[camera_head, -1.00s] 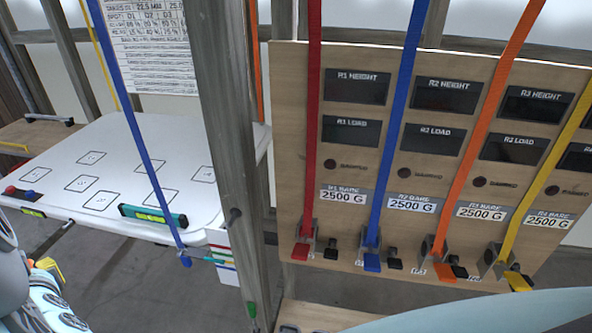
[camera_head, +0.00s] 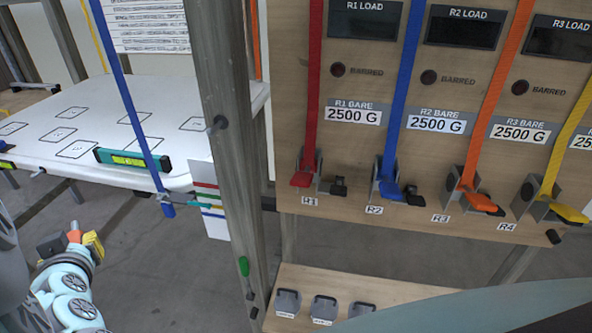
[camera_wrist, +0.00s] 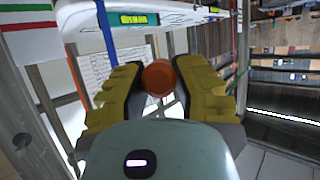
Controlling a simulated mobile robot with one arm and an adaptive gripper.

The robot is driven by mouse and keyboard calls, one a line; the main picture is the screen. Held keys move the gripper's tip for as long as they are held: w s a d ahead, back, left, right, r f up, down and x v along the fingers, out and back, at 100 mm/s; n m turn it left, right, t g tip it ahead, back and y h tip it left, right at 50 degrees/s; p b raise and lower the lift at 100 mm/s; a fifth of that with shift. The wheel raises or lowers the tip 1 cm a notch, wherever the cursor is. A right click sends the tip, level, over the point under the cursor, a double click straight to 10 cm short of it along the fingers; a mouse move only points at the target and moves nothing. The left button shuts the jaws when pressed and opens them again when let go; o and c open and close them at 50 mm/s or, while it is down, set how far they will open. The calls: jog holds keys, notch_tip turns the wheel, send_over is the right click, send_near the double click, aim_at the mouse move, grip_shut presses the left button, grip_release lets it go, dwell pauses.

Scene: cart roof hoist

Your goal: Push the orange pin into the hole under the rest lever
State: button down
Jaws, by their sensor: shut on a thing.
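My gripper (camera_head: 78,243) is at the lower left in the head view, below the white roof panel and well left of the wooden post. In the wrist view its yellow fingers (camera_wrist: 158,92) are shut on the orange pin (camera_wrist: 158,76), whose round end shows between them. A small bit of the pin (camera_head: 74,236) also shows in the head view.
The white roof panel (camera_head: 40,152) with a green level (camera_head: 133,162) hangs on straps above my gripper. The wooden post (camera_head: 218,75) stands between it and the panel board (camera_head: 300,238) with strap levers. A low shelf (camera_head: 390,292) holds grey weights (camera_head: 324,308). Floor below the roof is open.

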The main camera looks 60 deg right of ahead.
jog(key=s+d+f+m+g+h+b, duration=0.2)
jog(key=d+f+b, duration=0.3)
jog(key=f+b, duration=1.8)
jog(key=s+d+f+m+g+h+b, duration=0.2)
jog(key=s+d+f+g+h+b, duration=0.1)
jog(key=f+b, duration=2)
jog(key=s+d+f+m+g+h+b, duration=0.2)
jog(key=s+d+f+b, duration=0.4)
jog(key=f+b, duration=1.6)
jog(key=shift+s+d+f+m+g+h+b, duration=0.2)
jog(key=shift+d+f+m+g+h+b, duration=0.25)
jog(key=shift+d+g, duration=0.8)
jog(key=shift+a, duration=0.15)
jog(key=shift+r, duration=0.1)
jog(key=d, duration=0.1)
jog(key=w+d+p, duration=0.1)
jog(key=d, duration=0.1)
jog(key=w+d, duration=0.1)
jog(key=d, duration=0.1)
jog(key=shift+d+p, duration=0.2)
jog(key=shift+p, duration=0.1)
jog(key=shift+w+a, duration=0.1)
jog(key=shift+w, duration=0.05)
